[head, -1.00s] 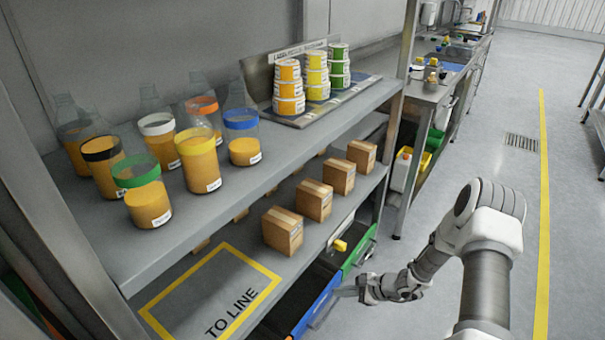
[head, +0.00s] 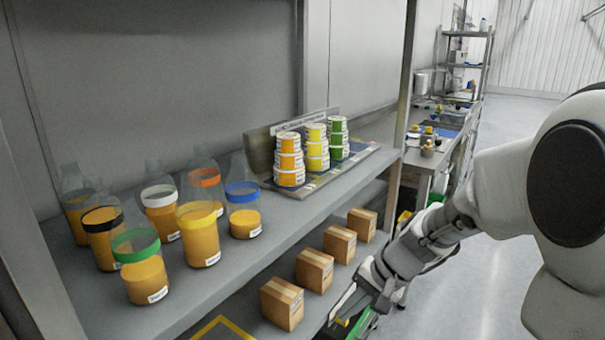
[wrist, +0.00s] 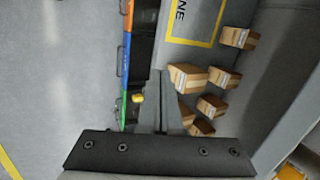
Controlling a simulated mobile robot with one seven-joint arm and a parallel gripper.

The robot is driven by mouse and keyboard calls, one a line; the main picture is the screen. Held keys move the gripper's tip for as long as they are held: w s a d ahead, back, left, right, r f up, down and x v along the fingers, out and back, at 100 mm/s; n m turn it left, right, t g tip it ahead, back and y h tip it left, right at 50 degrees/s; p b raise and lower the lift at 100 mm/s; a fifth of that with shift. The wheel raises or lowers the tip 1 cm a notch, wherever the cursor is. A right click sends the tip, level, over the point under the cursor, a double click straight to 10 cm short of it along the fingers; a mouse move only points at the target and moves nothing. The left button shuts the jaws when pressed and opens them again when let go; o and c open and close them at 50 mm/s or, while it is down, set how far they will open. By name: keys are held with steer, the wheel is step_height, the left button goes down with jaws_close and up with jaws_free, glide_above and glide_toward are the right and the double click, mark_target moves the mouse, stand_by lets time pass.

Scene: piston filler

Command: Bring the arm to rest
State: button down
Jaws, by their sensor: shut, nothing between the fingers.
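My gripper (head: 347,308) is in front of the shelf's right part, at about the height of the cardboard boxes on the lower level. In the wrist view the fingers (wrist: 161,78) are together, with nothing held between them. My arm reaches in from the right of the head view, with its large upper link close to the camera.
Jars with coloured rims (head: 198,238) and stacked labelled tubs (head: 289,160) stand on the upper shelf. Cardboard boxes (head: 314,270) line the lower shelf. Coloured bins (wrist: 127,55) sit by the fingers in the wrist view. The floor (wrist: 60,60) there is clear.

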steer(key=s+d+r+n+t+h, duration=0.25)
steer(key=s+r, duration=0.35)
steer(key=s, duration=0.3)
steer(key=s+d+r+n+t+h, duration=0.1)
steer(key=s+d+r+n+h, duration=0.2)
steer(key=s+r, duration=0.45)
step_height(320, 180, up, 18)
steer(key=s+p, duration=0.1)
steer(key=p, duration=1.8)
steer(key=shift+s+p, duration=0.15)
steer(key=shift+p, duration=0.15)
steer(key=shift+a, duration=0.1)
